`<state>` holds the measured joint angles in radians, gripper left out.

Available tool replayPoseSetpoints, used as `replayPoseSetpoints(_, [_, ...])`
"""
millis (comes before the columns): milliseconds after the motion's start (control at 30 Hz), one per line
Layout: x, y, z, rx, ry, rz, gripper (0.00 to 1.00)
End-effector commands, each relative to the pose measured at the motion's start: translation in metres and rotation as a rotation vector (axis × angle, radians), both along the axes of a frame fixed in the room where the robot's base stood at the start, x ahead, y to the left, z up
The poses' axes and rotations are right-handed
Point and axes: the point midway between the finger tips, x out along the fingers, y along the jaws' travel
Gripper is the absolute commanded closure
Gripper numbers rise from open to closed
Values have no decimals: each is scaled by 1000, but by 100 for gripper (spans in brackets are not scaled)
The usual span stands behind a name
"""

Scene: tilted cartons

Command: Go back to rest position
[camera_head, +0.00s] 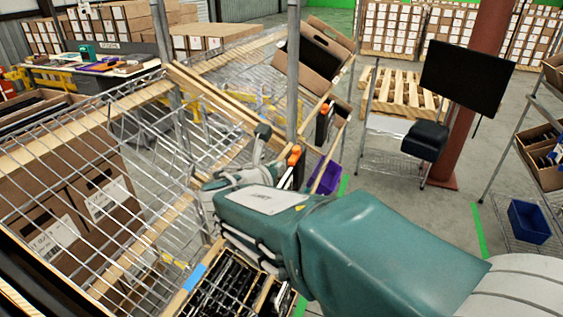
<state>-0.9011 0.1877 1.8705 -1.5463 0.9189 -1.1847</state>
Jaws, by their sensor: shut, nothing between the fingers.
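My teal arm reaches in from the lower right to the centre of the head view. At its far end, my gripper (263,134) points up and away, beside the rack post. It is small in the view and partly hidden by my own wrist. It looks shut, and I see nothing held in it. No object is seen hanging from the arm.
A wire rack (110,105) with wooden strips and cartons (97,192) fills the left. A tilted open carton (312,58) sits high behind a metal post (293,70). A bin of black parts (222,290) lies below my arm. A black monitor (467,78) and pallet (398,96) stand behind; floor shows at right.

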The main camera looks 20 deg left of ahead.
Motion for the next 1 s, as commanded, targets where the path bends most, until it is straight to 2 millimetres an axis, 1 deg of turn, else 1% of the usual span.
replayPoseSetpoints(33, [-5, 0, 1, -1, 0, 1, 100])
replayPoseSetpoints(167, [-10, 1, 3, 0, 0, 1, 100])
replayPoseSetpoints(567, [-10, 0, 3, 1, 1, -1, 100])
replayPoseSetpoints(633, [-9, -7, 4, 20, 7, -21, 100])
replayPoseSetpoints(667, [-8, -14, 4, 39, 14, -39, 100])
replayPoseSetpoints(767, [-7, -56, 6, 169, 52, -157, 100])
replayPoseSetpoints(800, [-8, -81, 6, 250, 73, -230, 100])
replayPoseSetpoints(867, [-14, -122, 4, 395, 102, -361, 100])
replayPoseSetpoints(900, [-20, -148, 3, 497, 119, -452, 100])
replayPoseSetpoints(967, [-33, -185, -1, 658, 136, -595, 100])
replayPoseSetpoints(1000, [-43, -208, -4, 766, 143, -690, 100])
